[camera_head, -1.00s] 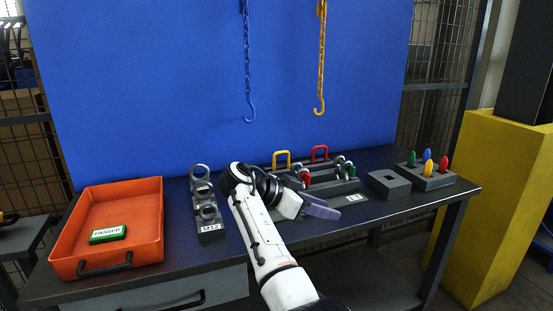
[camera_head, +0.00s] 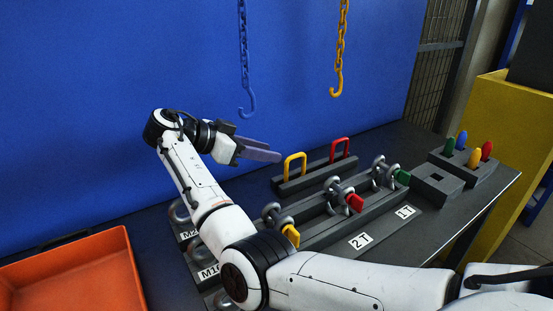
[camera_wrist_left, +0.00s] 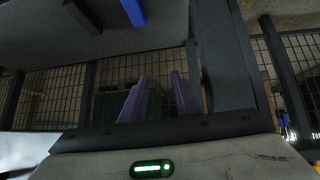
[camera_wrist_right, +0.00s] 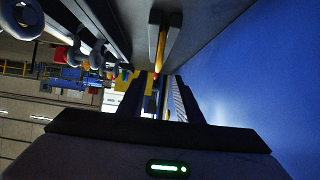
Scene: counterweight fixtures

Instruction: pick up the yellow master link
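The yellow master link (camera_head: 294,167) stands upright at the left end of a dark rack (camera_head: 318,172) on the bench. It also shows edge-on in the right wrist view (camera_wrist_right: 160,50), ahead of the gripper and roughly in line with the gap between its fingers. My right gripper (camera_head: 277,155) points right, its fingertips just left of the yellow link in the head view; the right wrist view (camera_wrist_right: 155,85) shows its fingers apart and empty. My left gripper (camera_wrist_left: 160,78) is open and empty in its wrist view and out of the head view.
A red link (camera_head: 340,149) stands beside the yellow one on the same rack. Shackles with coloured pins (camera_head: 353,202) sit in front. An orange tray (camera_head: 75,275) is at left, and two hooks (camera_head: 337,88) hang above. A blue panel (camera_head: 150,60) closes the back.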

